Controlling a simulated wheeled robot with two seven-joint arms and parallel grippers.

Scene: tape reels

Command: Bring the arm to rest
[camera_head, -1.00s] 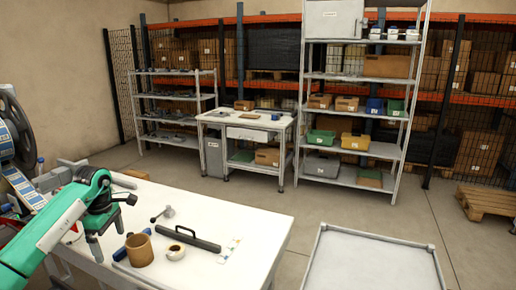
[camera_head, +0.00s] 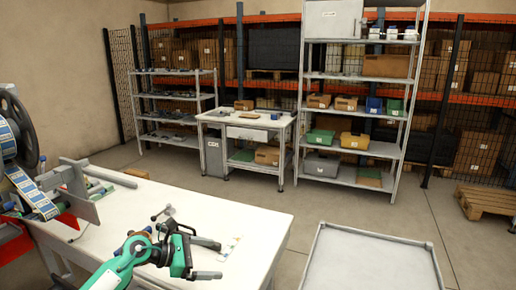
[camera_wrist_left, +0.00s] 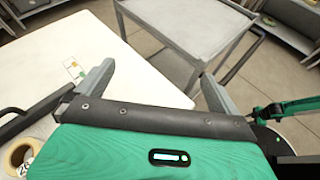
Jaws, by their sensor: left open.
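My left gripper (camera_head: 220,260) is over the right part of the white table (camera_head: 255,215), with its two fingers apart and pointing right. In the left wrist view my left gripper (camera_wrist_left: 155,85) has nothing between its grey fingers. The fingers reach past the table's edge there. The arm hides most of the small objects on the table in the head view.
A sticker card (camera_wrist_left: 74,68), a dark bar (camera_wrist_left: 35,112) and a tape roll (camera_wrist_left: 18,157) lie left of the gripper. A grey-topped cart (camera_head: 375,262) stands to the right. A reel (camera_head: 18,130) with a label strip (camera_head: 35,195) is at the left.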

